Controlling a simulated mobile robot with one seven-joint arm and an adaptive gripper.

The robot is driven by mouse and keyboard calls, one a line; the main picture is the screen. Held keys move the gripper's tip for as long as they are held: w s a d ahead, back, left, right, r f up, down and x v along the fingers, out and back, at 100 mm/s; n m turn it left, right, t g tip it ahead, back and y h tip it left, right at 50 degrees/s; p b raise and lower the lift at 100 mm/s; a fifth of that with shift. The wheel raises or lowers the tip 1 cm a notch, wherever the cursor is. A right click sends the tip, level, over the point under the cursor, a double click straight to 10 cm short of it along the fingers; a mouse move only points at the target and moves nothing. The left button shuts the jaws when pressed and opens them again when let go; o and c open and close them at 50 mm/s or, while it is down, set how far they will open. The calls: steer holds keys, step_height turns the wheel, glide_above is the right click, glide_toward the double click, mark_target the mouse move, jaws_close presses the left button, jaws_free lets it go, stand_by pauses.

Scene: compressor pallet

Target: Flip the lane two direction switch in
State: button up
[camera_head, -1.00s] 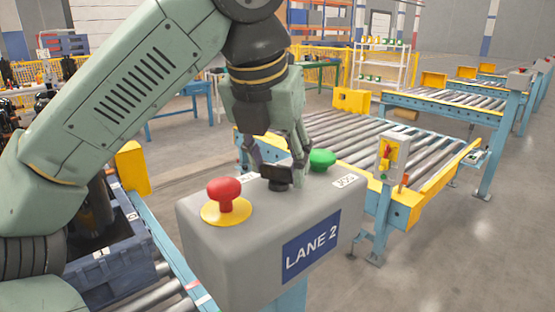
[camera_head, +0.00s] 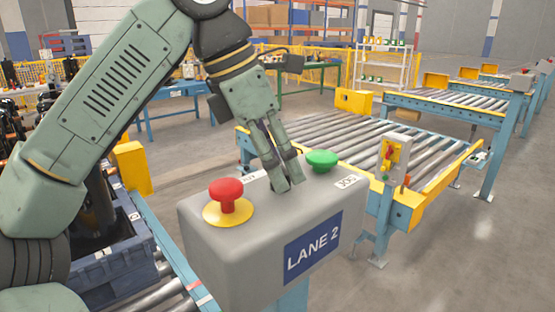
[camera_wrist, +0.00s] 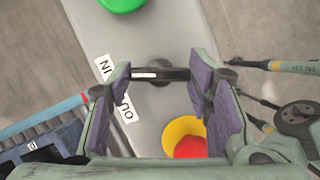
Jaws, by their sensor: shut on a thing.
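The lane two direction switch (camera_wrist: 174,75) is a black bar knob with a white mark at its left end in the wrist view. The mark points left, roughly between the "IN" label (camera_wrist: 105,68) and the "OUT" label (camera_wrist: 125,108). My gripper (camera_wrist: 160,80) has one finger at each end of the knob and is shut on it. In the head view my gripper (camera_head: 284,184) reaches down to the top of the grey LANE 2 box (camera_head: 230,262), and its fingers hide the knob.
On the same box, a red mushroom button (camera_head: 228,194) on a yellow base stands left of my gripper. A green button (camera_head: 322,160) stands close on its right. A roller conveyor (camera_head: 350,140) and a blue crate (camera_head: 110,270) are nearby.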

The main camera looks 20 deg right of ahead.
steer(key=shift+w+m+g, duration=0.1)
steer(key=shift+m+g, duration=0.7)
steer(key=shift+m, duration=1.4)
steer(key=o, duration=1.1)
steer(key=shift+o, duration=0.2)
steer(key=shift+r, duration=0.1)
steer(key=v, duration=0.7)
steer(key=shift+r, duration=0.15)
steer(key=shift+w+d, duration=0.1)
